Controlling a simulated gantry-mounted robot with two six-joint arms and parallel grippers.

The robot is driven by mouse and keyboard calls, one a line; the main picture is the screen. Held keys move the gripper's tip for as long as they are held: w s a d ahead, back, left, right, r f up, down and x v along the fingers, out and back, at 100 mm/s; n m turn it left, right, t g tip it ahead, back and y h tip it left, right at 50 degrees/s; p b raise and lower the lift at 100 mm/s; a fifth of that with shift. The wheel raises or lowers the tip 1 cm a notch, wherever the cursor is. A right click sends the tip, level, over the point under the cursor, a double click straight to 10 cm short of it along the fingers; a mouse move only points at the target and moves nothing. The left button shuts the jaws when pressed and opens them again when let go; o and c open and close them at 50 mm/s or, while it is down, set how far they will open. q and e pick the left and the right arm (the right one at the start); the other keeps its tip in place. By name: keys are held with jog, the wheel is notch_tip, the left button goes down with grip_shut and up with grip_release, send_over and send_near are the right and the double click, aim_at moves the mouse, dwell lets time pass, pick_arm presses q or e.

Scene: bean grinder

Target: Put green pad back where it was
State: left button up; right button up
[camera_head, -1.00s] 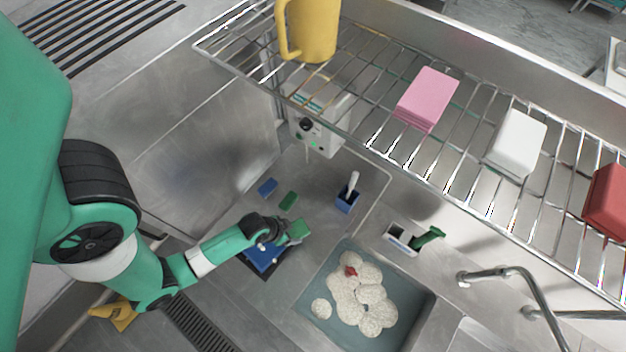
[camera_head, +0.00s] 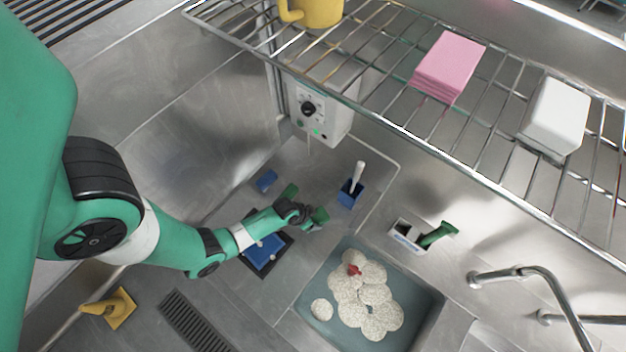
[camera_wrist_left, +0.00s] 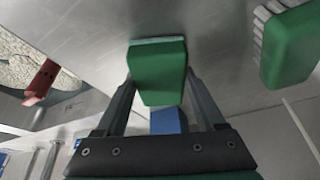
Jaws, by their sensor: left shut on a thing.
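My left gripper (camera_head: 309,218) is shut on a green pad (camera_head: 319,216), held over the counter to the left of a blue holder. In the left wrist view the green pad (camera_wrist_left: 158,72) sits between the two fingers (camera_wrist_left: 158,90). A second green piece (camera_head: 290,193) lies on the counter just behind my left gripper; a green block with a pale ribbed side (camera_wrist_left: 290,45) shows at the upper right in the left wrist view. My right gripper is not in view.
A blue pad (camera_head: 267,180) lies farther back. The blue holder (camera_head: 349,194) contains a white-handled tool. A blue plate on a dark base (camera_head: 265,254) is front left. A basin (camera_head: 420,306) holds pale round pieces. A wire shelf (camera_head: 395,105) hangs above.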

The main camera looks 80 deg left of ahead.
pick_arm(q)
jog(key=shift+f, duration=0.2)
jog(key=o, duration=1.3)
jog(key=shift+r, duration=0.1)
jog(key=shift+r, duration=0.25)
jog(key=p+v, duration=0.8)
jog(key=v, duration=0.3)
jog(key=shift+s+r, duration=0.2)
jog(key=shift+r, duration=0.15)
